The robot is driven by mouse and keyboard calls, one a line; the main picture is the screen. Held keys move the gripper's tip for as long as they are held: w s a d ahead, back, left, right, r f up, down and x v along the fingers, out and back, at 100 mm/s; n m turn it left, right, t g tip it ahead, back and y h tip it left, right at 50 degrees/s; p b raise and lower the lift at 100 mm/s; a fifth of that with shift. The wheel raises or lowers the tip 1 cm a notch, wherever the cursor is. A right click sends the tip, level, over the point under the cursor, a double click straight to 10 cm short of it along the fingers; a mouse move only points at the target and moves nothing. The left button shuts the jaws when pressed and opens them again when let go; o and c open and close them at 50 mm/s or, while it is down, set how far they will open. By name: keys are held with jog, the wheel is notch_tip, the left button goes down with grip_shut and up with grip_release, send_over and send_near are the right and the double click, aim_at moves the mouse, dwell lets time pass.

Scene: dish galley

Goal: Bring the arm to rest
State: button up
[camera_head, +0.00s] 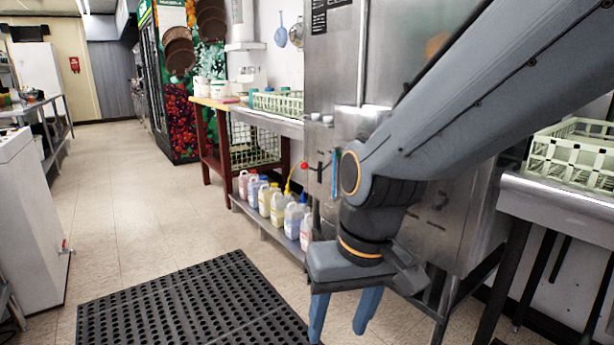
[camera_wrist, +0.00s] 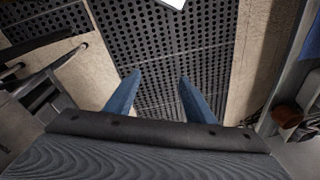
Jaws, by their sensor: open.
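My gripper (camera_head: 343,316) hangs at the lower middle of the head view, pointing down, with its two blue fingers spread apart. My grey arm reaches in from the upper right and bends down at the wrist. In the wrist view my gripper (camera_wrist: 155,95) shows both blue fingers apart with nothing between them. Below it lie the black perforated floor mat (camera_wrist: 150,40) and strips of tan floor.
The black mat (camera_head: 190,305) lies on the floor left of my gripper. A steel dish machine (camera_head: 335,80) stands behind my arm. Several jugs (camera_head: 277,207) line a low shelf. A pale rack (camera_head: 572,155) sits on the right counter. The aisle floor (camera_head: 120,190) is clear.

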jog(key=s+d+n+g, duration=0.1)
jog(key=s+d, duration=0.2)
jog(key=s, duration=0.2)
jog(key=d+r+m+h+p, duration=0.1)
jog(key=d+r+m+p, duration=0.3)
jog(key=d+r+p, duration=0.7)
notch_tip(320, 180, up, 3)
jog(key=p, duration=1.1)
jog(key=shift+w+d, duration=0.2)
jog(key=shift+w, duration=0.05)
